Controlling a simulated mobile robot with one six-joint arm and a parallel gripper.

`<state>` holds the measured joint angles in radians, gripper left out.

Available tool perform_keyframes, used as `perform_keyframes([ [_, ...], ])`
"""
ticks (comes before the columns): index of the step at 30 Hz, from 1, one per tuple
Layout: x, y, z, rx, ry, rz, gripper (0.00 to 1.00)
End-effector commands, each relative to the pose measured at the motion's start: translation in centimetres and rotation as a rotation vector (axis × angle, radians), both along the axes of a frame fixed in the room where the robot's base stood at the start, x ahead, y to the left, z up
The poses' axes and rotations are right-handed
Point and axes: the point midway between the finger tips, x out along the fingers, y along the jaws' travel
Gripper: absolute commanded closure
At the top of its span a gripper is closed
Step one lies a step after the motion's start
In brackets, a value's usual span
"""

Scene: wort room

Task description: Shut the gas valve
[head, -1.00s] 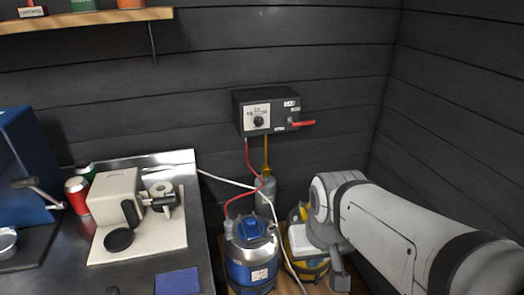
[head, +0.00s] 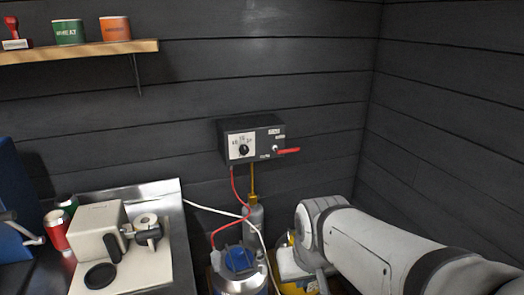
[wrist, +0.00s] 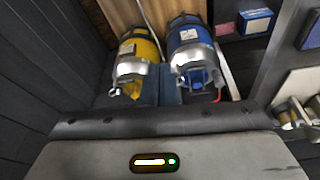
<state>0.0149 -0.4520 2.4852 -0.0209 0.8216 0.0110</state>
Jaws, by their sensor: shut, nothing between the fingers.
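The gas valve is a red lever (head: 287,150) on the right half of a dark control box (head: 272,132) on the back wall. The lever points right, roughly level. A dial with a black knob sits on the box's left half. My gripper (wrist: 170,75) shows in the wrist view, shut and empty, pointing down toward the kegs. It is well below and away from the lever. In the head view my arm comes in from the lower right, and the gripper is mostly hidden or out of frame. The lever is not in the wrist view.
A blue keg (head: 240,270) with a red hose and a yellow keg (wrist: 140,50) stand below the box. A grey cylinder (head: 255,215) stands behind them. A steel counter (head: 165,190) with a white machine is at left. A wooden shelf (head: 80,50) hangs above. Wall around the lever is clear.

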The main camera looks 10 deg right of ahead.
Motion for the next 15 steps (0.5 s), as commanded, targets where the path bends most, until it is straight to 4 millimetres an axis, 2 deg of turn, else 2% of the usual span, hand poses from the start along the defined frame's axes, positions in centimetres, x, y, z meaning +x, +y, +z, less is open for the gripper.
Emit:
perform_keyframes([
  [5, 6.6, -2.3, 0.0, -0.038, -0.191, -0.047, 1.0],
  [9, 12.6, -4.4, 0.8, -0.067, -0.385, -0.077, 1.0],
  [15, 20.2, -7.3, 2.4, -0.087, -0.659, -0.087, 1.0],
])
